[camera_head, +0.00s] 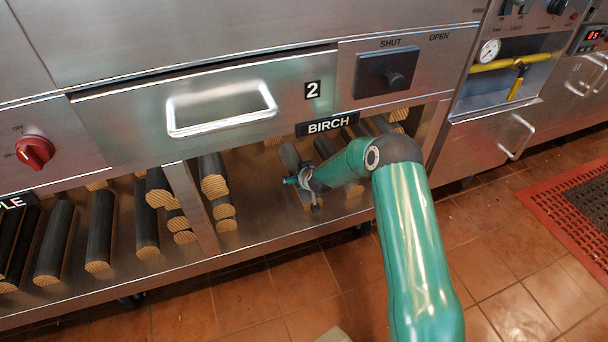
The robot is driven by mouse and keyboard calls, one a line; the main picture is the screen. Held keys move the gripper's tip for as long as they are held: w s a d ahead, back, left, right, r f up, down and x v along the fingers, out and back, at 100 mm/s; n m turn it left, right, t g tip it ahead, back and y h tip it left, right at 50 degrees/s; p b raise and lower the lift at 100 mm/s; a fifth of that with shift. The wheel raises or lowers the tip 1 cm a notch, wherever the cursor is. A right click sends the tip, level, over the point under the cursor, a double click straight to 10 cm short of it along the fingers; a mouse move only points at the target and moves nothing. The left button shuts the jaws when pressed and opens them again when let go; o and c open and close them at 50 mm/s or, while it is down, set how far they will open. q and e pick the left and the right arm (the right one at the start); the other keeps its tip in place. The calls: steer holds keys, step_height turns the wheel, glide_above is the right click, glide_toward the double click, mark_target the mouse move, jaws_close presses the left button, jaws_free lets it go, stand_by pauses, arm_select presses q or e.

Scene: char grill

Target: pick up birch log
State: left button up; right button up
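The birch logs, dark-barked with pale cut ends, lie on the steel shelf under the BIRCH label (328,124). A stack of birch logs (213,178) lies at the left of this bay, beside the divider. One birch log (289,158) lies at my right gripper (312,202), whose fingers are at its near end. Whether they are closed on it is too small to tell. More birch logs (325,148) lie behind my teal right arm, partly hidden by it. My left gripper is out of view.
A steel divider (190,205) separates this bay from the left bay, where more dark logs (100,230) lie. Tiled floor (250,300) in front is mostly clear; a red mat (560,210) lies right.

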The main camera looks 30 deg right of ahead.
steer(key=c, duration=1.5)
steer(key=shift+c, duration=1)
steer(key=shift+r, duration=0.15)
